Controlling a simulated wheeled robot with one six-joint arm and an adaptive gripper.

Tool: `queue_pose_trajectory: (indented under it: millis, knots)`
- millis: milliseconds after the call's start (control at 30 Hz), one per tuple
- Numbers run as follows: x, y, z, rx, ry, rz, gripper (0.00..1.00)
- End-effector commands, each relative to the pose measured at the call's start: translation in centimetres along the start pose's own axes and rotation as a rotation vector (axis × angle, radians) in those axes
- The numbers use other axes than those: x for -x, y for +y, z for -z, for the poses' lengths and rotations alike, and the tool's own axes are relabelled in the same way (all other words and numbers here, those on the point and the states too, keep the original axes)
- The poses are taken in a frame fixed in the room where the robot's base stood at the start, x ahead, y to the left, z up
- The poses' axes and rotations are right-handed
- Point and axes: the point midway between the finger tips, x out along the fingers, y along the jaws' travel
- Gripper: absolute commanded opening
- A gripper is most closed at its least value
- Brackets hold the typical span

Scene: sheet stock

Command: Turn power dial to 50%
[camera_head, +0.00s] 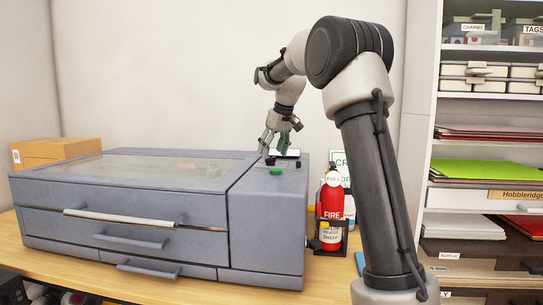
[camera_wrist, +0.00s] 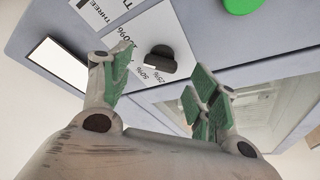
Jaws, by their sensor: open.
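The power dial is a black knob (camera_wrist: 162,59) on a white label plate (camera_wrist: 140,38) in the wrist view. Printed marks beside it include 50% and 25%. A small white mark shows at its lower left edge, on the side of those two labels; I cannot tell its exact setting. My gripper (camera_wrist: 160,84) is open, its green-padded fingers on either side of the dial, apart from it. In the head view my gripper (camera_head: 276,142) points down above the right-hand panel of the grey machine (camera_head: 265,220). The dial is small there.
A green button (camera_head: 276,171) sits on the panel near the dial, and a display (camera_head: 288,153) stands behind. A red fire extinguisher (camera_head: 331,197) stands right of the machine.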

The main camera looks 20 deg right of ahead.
Motion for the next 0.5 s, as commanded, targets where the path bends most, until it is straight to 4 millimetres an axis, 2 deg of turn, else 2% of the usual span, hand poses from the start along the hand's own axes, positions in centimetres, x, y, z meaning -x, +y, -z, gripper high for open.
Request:
queue_pose_trajectory:
  millis: [200,500]
  knots:
    - [-2.2,0.0,0.0,0.0,0.0,0.0,0.61]
    - [-2.5,0.0,0.0,0.0,0.001,0.0,0.59]
